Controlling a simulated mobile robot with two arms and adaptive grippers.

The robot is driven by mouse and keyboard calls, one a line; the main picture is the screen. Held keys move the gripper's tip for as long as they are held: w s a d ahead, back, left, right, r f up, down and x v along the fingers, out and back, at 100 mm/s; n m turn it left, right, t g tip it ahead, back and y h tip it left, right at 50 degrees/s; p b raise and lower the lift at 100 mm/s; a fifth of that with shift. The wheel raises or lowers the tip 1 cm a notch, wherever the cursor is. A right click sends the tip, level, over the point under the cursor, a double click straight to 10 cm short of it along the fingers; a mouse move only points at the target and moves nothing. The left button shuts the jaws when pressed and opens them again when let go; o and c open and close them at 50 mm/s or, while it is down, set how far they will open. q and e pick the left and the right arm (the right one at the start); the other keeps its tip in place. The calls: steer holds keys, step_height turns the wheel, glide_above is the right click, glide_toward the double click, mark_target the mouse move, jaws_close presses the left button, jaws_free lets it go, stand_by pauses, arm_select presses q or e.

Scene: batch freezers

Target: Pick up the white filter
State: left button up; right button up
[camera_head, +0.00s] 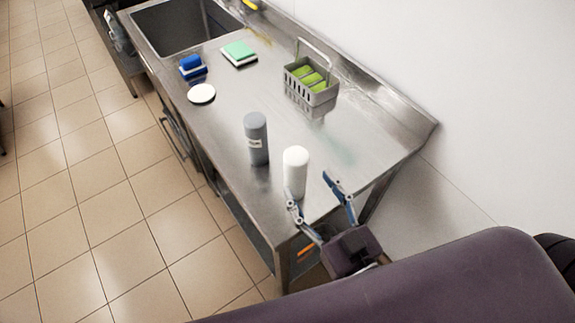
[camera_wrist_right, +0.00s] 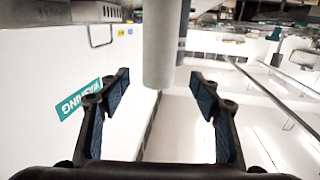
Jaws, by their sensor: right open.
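The white filter (camera_head: 296,173) is a white upright cylinder near the front end of the steel counter. A grey cylinder with a pale label (camera_head: 256,139) stands beside it, to the left and farther back. My right gripper (camera_head: 311,187) is open at the counter's near end, its fingers spread toward the white filter. The left finger's tip overlaps the filter's lower part in the picture; contact cannot be told. In the right wrist view, a pale cylinder, apparently the filter (camera_wrist_right: 160,45), hangs ahead between the open fingers (camera_wrist_right: 160,78), with nothing gripped. My left gripper is out of view.
The steel counter (camera_head: 215,125) holds a grey basket with green items (camera_head: 311,88), a green-topped sponge (camera_head: 239,52), a blue brush (camera_head: 193,68) and a white disc (camera_head: 201,93). A sink (camera_head: 185,25) lies at the far end. A white wall (camera_head: 490,110) bounds the right.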

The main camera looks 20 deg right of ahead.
mark_target(302, 173)
steer(key=shift+w+a+r, duration=0.15)
steer(key=shift+w, duration=0.65)
steer(key=shift+w+p, duration=0.55)
steer(key=w+p, duration=0.1)
steer(key=w, duration=0.1)
steer(key=w+p, duration=0.1)
steer(key=w, duration=0.1)
steer(key=shift+a, duration=0.4)
steer(key=shift+w, duration=0.4)
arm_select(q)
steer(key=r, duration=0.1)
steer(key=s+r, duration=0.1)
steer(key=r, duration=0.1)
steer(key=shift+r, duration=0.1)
arm_select(e)
steer(key=shift+s, duration=0.1)
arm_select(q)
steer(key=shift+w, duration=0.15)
arm_select(e)
steer(key=c, duration=1.5)
